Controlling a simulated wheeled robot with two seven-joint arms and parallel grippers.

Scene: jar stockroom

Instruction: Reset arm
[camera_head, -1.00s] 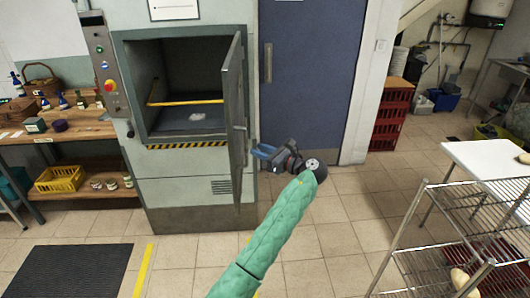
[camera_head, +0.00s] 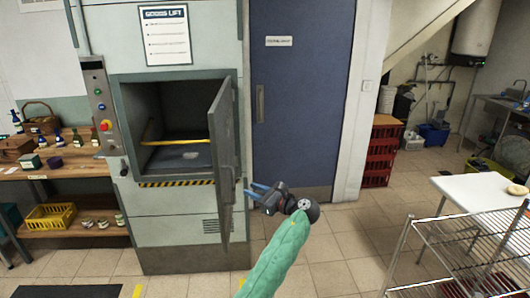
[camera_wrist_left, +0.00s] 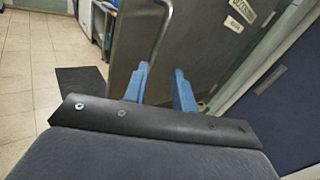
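My left gripper (camera_head: 253,190) is in front of the blue door, just right of the open grey door (camera_head: 223,150) of the goods lift. Its two blue fingers stand apart with nothing between them. They also show in the left wrist view (camera_wrist_left: 160,86), with the grey lift door (camera_wrist_left: 195,45) and its bar handle (camera_wrist_left: 165,20) beyond them. I cannot tell whether they touch the door. My green-sleeved left arm comes up from the bottom. My right gripper is not in view.
The goods lift (camera_head: 175,205) stands open, with a pale flat patch on its floor. A blue door (camera_head: 295,120) is behind my gripper. A wooden bench (camera_head: 70,165) is at left. A wire rack (camera_head: 470,240) and white table (camera_head: 470,190) are at right. Tiled floor between is clear.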

